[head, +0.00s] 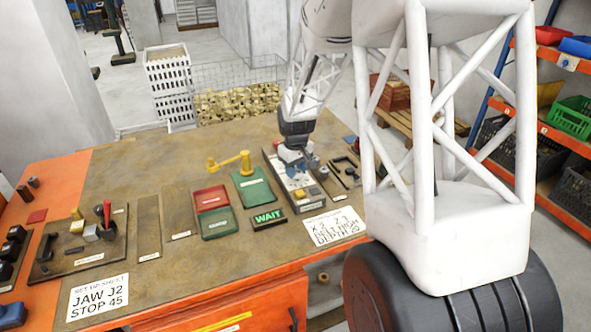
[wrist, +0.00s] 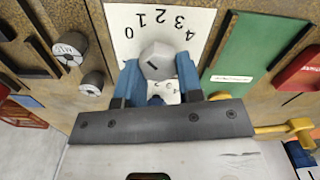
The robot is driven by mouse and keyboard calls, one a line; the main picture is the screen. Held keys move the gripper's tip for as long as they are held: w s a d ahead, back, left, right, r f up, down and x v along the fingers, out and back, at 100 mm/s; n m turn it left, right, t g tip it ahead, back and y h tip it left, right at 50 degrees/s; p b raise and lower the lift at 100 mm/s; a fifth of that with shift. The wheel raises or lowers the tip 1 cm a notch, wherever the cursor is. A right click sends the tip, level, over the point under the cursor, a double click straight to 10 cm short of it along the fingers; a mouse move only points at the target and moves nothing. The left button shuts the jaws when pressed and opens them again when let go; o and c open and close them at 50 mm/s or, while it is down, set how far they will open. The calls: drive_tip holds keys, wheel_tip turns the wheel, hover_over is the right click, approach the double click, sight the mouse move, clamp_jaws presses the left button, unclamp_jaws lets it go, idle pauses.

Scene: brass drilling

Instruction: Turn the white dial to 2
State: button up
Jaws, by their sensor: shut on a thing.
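The white dial (wrist: 157,62) stands on a pale plate (wrist: 207,22) printed with the numbers 0 to 4 in an arc above it in the wrist view. A short dark mark shows on the dial's top; I cannot tell for certain which number it points to. My gripper (wrist: 157,85) has its blue fingers on both sides of the dial and is shut on it. More numbers below the dial are partly hidden by the fingers. In the head view my gripper (head: 293,162) is over the far end of the dial's panel (head: 311,205), and the dial is hidden there.
Left of the panel are a green plate (head: 262,196) with a yellow handle (head: 230,161), a green WAIT sign (head: 268,219), and a red tray (head: 211,198). A printed card (head: 335,227) lies in front.

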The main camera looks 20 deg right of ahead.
sight(297, 171)
drive_tip(key=m, duration=0.4)
drive_tip(key=shift+d, duration=0.1)
drive_tip(key=shift+d+m, duration=0.1)
drive_tip(key=shift+m, duration=2.1)
drive_tip(key=o, duration=0.9)
drive_tip(key=shift+o, duration=0.2)
drive_tip(key=shift+r, duration=0.1)
drive_tip(key=shift+r, duration=3.85)
